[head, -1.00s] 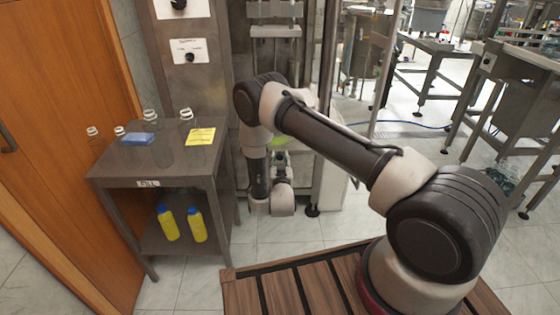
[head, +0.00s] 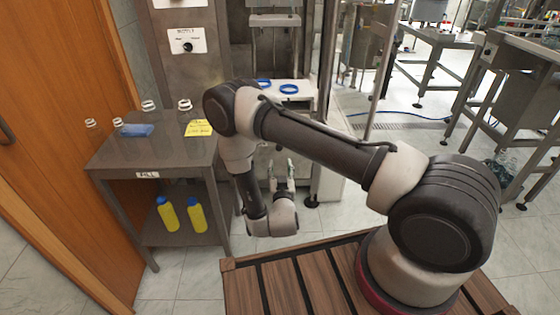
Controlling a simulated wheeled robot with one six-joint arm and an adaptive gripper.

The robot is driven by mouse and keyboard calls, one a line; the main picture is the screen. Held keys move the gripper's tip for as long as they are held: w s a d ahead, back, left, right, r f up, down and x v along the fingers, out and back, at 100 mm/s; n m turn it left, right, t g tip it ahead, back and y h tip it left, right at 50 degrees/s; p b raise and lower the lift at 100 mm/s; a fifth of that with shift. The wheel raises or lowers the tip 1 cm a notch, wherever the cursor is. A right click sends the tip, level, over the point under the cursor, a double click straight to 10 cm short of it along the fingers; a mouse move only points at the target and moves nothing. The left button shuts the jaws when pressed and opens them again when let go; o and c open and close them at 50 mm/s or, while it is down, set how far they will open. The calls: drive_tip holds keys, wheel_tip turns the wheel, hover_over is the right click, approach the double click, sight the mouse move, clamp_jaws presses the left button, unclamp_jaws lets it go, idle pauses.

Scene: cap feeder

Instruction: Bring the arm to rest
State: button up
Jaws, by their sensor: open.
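My gripper (head: 281,167) shows at the end of my arm, low in front of the cap feeder machine. Its fingers point up and away from me, are apart, and hold nothing that I can see. Two blue ring-shaped caps lie on the machine's white shelf: one cap (head: 289,89) in the open and another cap (head: 263,83) partly hidden by my arm. My gripper is below and in front of that shelf (head: 304,99), apart from it.
A wooden door (head: 60,120) is at far left. Steel benches stand at right.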

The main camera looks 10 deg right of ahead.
drive_tip(key=shift+s, duration=0.5)
drive_tip(key=shift+a, duration=0.1)
